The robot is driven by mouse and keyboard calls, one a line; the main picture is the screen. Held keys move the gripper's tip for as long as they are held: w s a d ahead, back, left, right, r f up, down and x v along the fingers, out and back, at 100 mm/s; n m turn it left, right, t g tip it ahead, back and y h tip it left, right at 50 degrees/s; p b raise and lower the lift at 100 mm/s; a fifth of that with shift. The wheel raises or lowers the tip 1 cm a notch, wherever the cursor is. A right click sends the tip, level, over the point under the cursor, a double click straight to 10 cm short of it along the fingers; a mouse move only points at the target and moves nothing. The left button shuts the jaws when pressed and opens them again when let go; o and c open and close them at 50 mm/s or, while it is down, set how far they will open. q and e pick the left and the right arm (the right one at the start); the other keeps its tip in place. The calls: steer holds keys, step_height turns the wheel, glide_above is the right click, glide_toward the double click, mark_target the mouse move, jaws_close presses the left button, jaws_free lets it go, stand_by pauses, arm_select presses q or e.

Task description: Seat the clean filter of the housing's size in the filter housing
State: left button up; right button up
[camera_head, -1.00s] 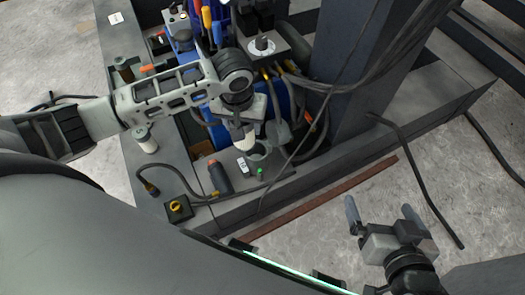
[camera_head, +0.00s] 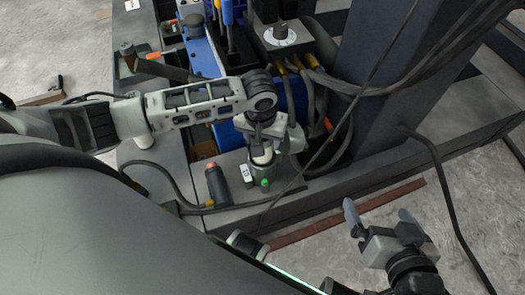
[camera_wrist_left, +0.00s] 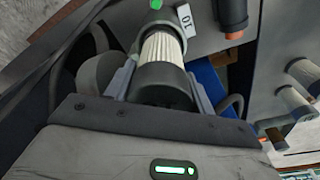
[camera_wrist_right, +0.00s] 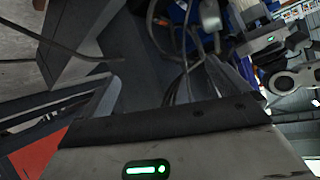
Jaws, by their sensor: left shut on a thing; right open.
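My left gripper (camera_head: 263,133) is shut on a white pleated filter (camera_head: 262,156) with a dark end cap. In the left wrist view the pleats (camera_wrist_left: 160,47) show between the fingers, and the filter's far end meets the grey filter housing (camera_wrist_left: 157,19). The filter is over or partly in the housing; how deep it sits I cannot tell. A tag reading 10 (camera_wrist_left: 185,20) is beside the housing, with a green knob (camera_head: 264,183) in front. My right gripper (camera_head: 378,211) is open and empty, over the floor at the right.
A dark bottle-like tool with an orange end (camera_head: 217,184) lies left of the tag. Pale cylinders (camera_wrist_left: 300,72) stand on the bench in the left wrist view. Cables (camera_head: 312,85) and a dark post (camera_head: 380,80) stand to the right. A rusty bar (camera_head: 345,213) lies on the floor.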

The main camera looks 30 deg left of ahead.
arm_select(q)
step_height(320, 180, down, 4)
steer(key=shift+b, duration=0.9)
steer(key=shift+f, duration=0.5)
arm_select(e)
steer(key=shift+w+a+r+t+y, duration=0.1)
steer(key=shift+a+r+t+y, duration=0.1)
steer(key=shift+r+t, duration=0.25)
steer(key=shift+a+r+t+y, duration=0.2)
steer(key=shift+r+t, duration=0.05)
steer(key=shift+r, duration=0.3)
arm_select(q)
steer(key=shift+f, duration=0.3)
arm_select(e)
steer(key=shift+f, duration=0.2)
